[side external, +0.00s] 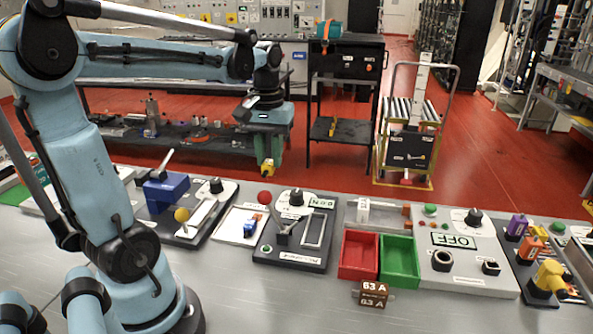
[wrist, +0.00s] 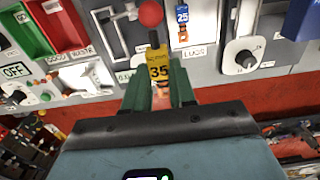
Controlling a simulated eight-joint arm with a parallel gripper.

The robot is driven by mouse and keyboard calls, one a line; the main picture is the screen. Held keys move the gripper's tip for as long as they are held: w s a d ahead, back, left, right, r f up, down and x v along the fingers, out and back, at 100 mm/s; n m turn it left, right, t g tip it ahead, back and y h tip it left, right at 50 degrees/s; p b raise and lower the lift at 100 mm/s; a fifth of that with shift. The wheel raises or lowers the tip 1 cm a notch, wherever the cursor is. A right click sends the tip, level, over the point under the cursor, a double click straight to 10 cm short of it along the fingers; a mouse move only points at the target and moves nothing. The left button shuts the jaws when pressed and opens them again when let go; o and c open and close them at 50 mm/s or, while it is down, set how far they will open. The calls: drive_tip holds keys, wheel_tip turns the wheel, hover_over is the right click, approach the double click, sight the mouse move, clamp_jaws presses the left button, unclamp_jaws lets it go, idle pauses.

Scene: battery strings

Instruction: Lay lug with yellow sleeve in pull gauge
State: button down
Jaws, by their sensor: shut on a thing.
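My gripper (side external: 268,155) hangs in the air above the bench, pointing down. It is shut on the lug with yellow sleeve (side external: 267,168). In the wrist view the green fingers of my gripper (wrist: 160,88) hold the sleeve, marked 35 (wrist: 158,72), between them. The lug's dark end points away from the fingers. Below and slightly right in the side view is a dark-based station with a knob, a display and a red-ball lever (side external: 290,240). It may be the pull gauge; its front label is unreadable. The red ball (wrist: 150,13) shows just beyond the lug in the wrist view.
A white LUGS tray (side external: 232,237) holds a blue-sleeved lug (side external: 250,228), left of that station. A red bin (side external: 358,256) and a green bin (side external: 398,262) stand to its right. A yellow-ball lever (side external: 181,215) rises further left. The bench front is mostly clear.

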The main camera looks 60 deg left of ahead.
drive_tip(key=w+d, duration=0.6)
drive_tip(key=d, duration=0.3)
drive_tip(key=shift+a+f, duration=0.15)
drive_tip(key=shift+f, duration=1.2)
drive_tip(key=shift+a+f, duration=0.15)
drive_tip(key=shift+f, duration=1.15)
drive_tip(key=shift+f, duration=4.3)
drive_tip(key=shift+f, duration=0.2)
drive_tip(key=c, duration=0.9)
unclamp_jaws()
drive_tip(key=shift+o, duration=0.2)
